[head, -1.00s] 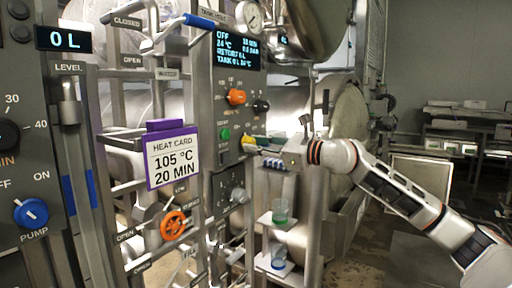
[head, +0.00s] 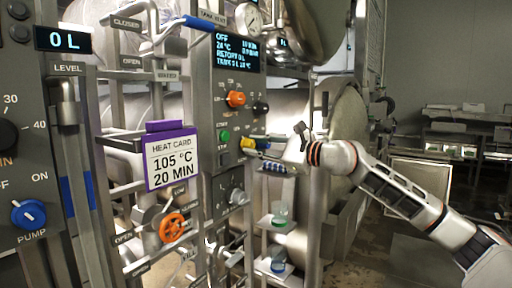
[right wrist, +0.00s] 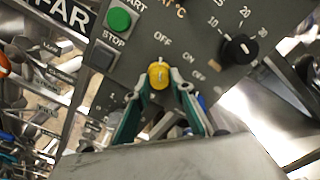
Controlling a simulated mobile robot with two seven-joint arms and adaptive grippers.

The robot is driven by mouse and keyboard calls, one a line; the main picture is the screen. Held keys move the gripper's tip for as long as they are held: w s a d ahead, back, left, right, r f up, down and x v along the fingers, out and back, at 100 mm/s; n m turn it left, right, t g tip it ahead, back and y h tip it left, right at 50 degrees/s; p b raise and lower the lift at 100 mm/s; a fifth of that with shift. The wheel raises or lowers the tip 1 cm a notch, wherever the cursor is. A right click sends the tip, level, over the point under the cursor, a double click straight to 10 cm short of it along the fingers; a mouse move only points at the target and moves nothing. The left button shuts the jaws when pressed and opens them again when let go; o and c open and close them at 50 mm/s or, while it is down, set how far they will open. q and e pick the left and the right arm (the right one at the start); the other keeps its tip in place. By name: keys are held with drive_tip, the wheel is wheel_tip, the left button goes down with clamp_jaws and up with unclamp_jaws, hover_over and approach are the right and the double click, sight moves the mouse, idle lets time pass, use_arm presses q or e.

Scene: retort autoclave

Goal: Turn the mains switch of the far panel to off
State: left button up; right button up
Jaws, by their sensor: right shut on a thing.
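The far panel (head: 228,182) is a grey upright panel with a lit display at its top. It also shows close up in the right wrist view (right wrist: 215,95), beside a FAR label. Its mains switch is a small yellow knob (right wrist: 158,75) near OFF and ON markings, with a pale line on its face. The line's exact setting is hard to tell. My right gripper (right wrist: 158,82) is shut on the yellow knob, a fingertip on each side. In the head view my right gripper (head: 262,149) reaches the panel from the right. My left gripper is not in view.
A green START button (right wrist: 119,19) and a dark STOP button (right wrist: 102,56) sit close to the knob. A black dial (right wrist: 239,49) is on the other side. A heat card (head: 172,158) and an orange valve wheel (head: 173,227) stand left of the panel. Shelves with cups (head: 279,213) are below my gripper.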

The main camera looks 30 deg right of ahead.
drive_tip(key=o, duration=1.1)
drive_tip(key=v, duration=1.2)
idle(0.4)
drive_tip(key=shift+a, duration=0.1)
idle(0.5)
